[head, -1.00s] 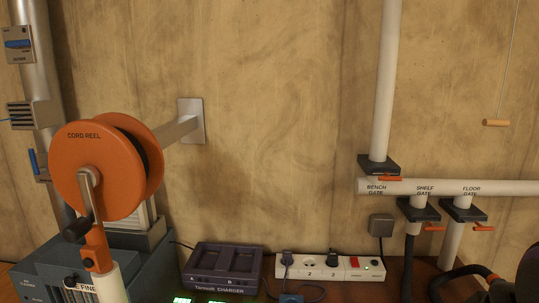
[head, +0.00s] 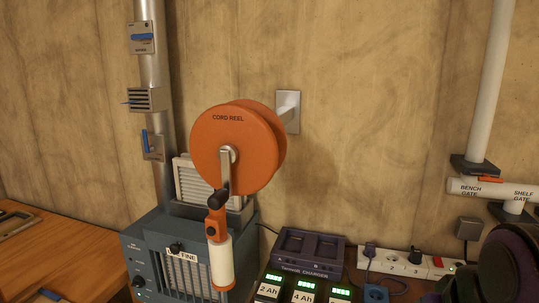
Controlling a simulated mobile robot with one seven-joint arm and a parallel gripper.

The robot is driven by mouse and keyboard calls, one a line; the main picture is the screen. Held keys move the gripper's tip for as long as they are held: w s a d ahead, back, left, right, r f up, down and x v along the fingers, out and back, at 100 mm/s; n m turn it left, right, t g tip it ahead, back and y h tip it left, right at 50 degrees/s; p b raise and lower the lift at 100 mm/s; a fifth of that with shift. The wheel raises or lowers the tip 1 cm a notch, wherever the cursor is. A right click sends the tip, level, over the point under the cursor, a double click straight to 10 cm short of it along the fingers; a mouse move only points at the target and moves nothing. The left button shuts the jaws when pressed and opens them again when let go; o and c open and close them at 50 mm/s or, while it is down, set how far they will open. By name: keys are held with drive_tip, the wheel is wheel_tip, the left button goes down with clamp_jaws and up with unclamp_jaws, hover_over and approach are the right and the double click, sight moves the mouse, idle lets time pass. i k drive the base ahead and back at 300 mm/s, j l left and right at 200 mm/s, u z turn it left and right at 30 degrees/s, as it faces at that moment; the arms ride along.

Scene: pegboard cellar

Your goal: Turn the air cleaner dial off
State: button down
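The air cleaner (head: 150,262) is a blue-grey box with a slatted front at the lower left of the head view, below the metal duct. A small dark round knob (head: 138,282) is on the left of its front. I cannot read either knob's setting. An orange and white piece below the cord reel covers part of the front. My gripper is not in view; a dark rounded part, probably my arm, shows at the lower right.
The orange cord reel (head: 232,150) with its crank (head: 225,170) juts from the wall above the cleaner. A charger (head: 308,250), lit battery packs (head: 303,290) and a power strip (head: 400,260) are to the right. A wooden bench (head: 60,250) is at the left.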

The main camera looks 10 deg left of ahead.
sight(138, 282)
drive_tip(key=u, duration=1.3)
drive_tip(key=i+j+z, duration=0.3)
drive_tip(key=j, duration=0.3)
drive_tip(key=j+z, duration=0.25)
drive_tip(key=j, duration=0.3)
drive_tip(key=j+z, duration=0.3)
drive_tip(key=j, duration=0.35)
drive_tip(key=z, duration=0.15)
drive_tip(key=k+u, duration=0.2)
drive_tip(key=i+j, duration=0.2)
